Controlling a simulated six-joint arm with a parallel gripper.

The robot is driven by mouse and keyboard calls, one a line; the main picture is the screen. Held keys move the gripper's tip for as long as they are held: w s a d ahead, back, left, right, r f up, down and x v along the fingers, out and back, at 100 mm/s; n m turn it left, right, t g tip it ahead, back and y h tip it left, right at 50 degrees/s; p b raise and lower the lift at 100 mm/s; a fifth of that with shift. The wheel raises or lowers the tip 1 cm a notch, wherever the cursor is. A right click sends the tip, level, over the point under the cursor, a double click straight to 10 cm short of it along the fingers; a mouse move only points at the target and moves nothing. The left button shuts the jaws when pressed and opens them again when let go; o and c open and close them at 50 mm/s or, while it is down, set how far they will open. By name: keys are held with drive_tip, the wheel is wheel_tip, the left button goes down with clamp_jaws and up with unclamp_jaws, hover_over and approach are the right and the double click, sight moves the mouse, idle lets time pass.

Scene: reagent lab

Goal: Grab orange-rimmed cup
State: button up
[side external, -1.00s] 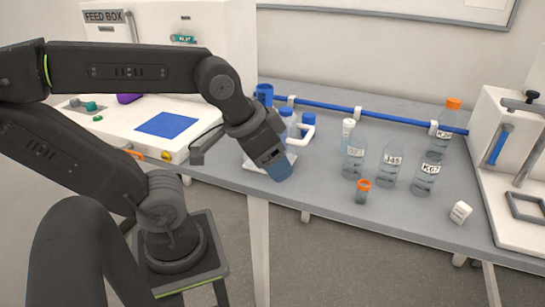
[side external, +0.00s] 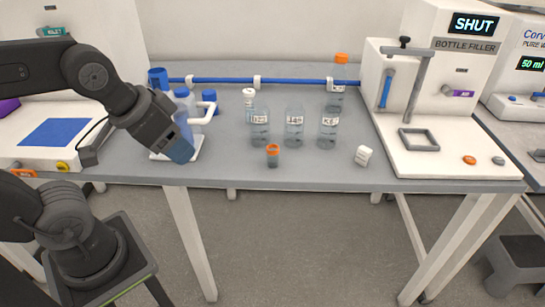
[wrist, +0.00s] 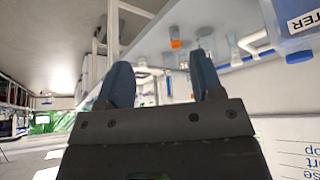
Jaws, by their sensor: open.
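The orange-rimmed cup (side external: 272,157) is a small, clear, dark-tinted cup standing upright near the front edge of the grey bench. An orange-topped item that looks like it shows in the wrist view (wrist: 176,44), above and between the fingers. My gripper (side external: 181,151) has blue fingers and is left of the cup, apart from it, near the bench's front edge by a white holder. In the wrist view my gripper (wrist: 163,76) has its two fingers spread, with nothing held between them.
Several labelled clear bottles (side external: 294,128) stand behind the cup. A small white block (side external: 363,156) lies to its right. A white holder with blue-capped bottles (side external: 188,104) is behind my gripper. The bottle filler (side external: 440,125) is at the right.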

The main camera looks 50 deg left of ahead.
idle(0.6)
drive_tip(key=n+g, duration=0.6)
drive_tip(key=n, duration=1.3)
hover_over(272, 155)
drive_tip(key=w+a, duration=0.1)
wheel_tip(272, 155, down, 4)
drive_tip(key=shift+n, duration=0.3)
drive_tip(key=f, duration=0.8)
drive_tip(key=shift+w+f, duration=0.2)
drive_tip(key=shift+f, duration=0.05)
drive_tip(key=shift+s+f, duration=0.2)
drive_tip(key=shift+f, duration=2.5)
drive_tip(key=c, duration=1)
